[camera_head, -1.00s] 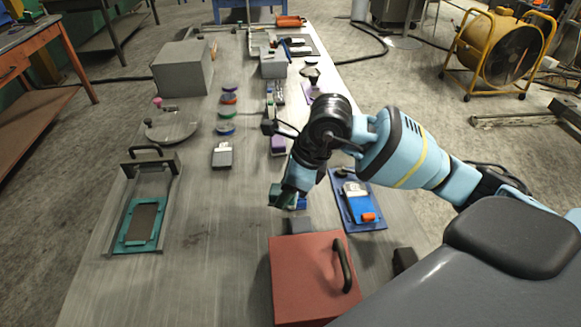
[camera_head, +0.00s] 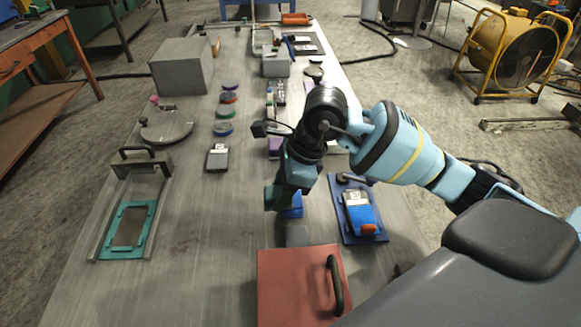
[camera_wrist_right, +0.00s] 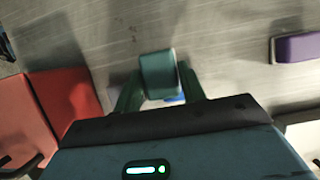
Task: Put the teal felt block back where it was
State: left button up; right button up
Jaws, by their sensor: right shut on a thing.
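The teal felt block (camera_wrist_right: 157,72) sits between the fingers of my right gripper (camera_wrist_right: 160,88) in the right wrist view. The gripper is shut on it. In the head view, the right gripper (camera_head: 279,199) hangs over the middle of the table and the block shows only as a small dark teal patch at its tip. Whether the block touches the table I cannot tell. A blue object (camera_head: 293,208) shows right beside the gripper, partly hidden by it. My left gripper is out of view.
A blue board (camera_head: 346,229) with a blue device lies to the right. A purple block (camera_wrist_right: 298,47) lies nearby.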

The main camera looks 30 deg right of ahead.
jog(key=w+d, duration=0.2)
jog(key=w, duration=0.1)
jog(key=w+d, duration=0.3)
jog(key=w+d+f, duration=0.1)
jog(key=w+d, duration=0.1)
jog(key=w, duration=0.1)
jog(key=shift+d, duration=0.35)
jog(key=shift+f, duration=0.15)
jog(key=shift+f+p, duration=0.35)
jog(key=shift+f, duration=1.3)
jog(key=shift+f, duration=0.2)
jog(key=o, duration=1)
jog(key=shift+r, duration=0.15)
